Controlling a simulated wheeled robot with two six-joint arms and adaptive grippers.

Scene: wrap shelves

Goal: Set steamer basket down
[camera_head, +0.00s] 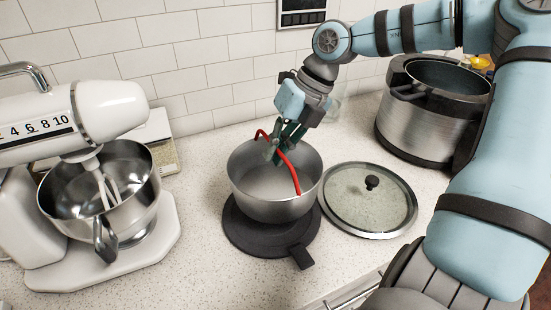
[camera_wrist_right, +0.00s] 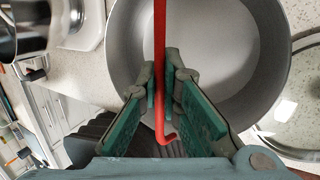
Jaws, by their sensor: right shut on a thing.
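The steamer basket (camera_head: 245,185) is a grey metal bowl with a thin red arched handle (camera_head: 291,172). It is over a round black pad (camera_head: 238,236) with a short tab at its front right. I cannot tell whether the basket's underside touches the pad. My right gripper (camera_head: 276,146) is shut on the red handle above the bowl. In the right wrist view, the handle (camera_wrist_right: 160,45) runs between the green fingers (camera_wrist_right: 161,95), and the bowl's pale inside (camera_wrist_right: 222,50) lies beneath. My left gripper is not in view.
A glass lid (camera_head: 350,205) with a black knob lies right of the pad. A large steel cooker pot (camera_head: 415,130) stands open at the back right. A stand mixer with a steel bowl (camera_head: 75,195) fills the left. The counter in front of the mixer and pad is clear.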

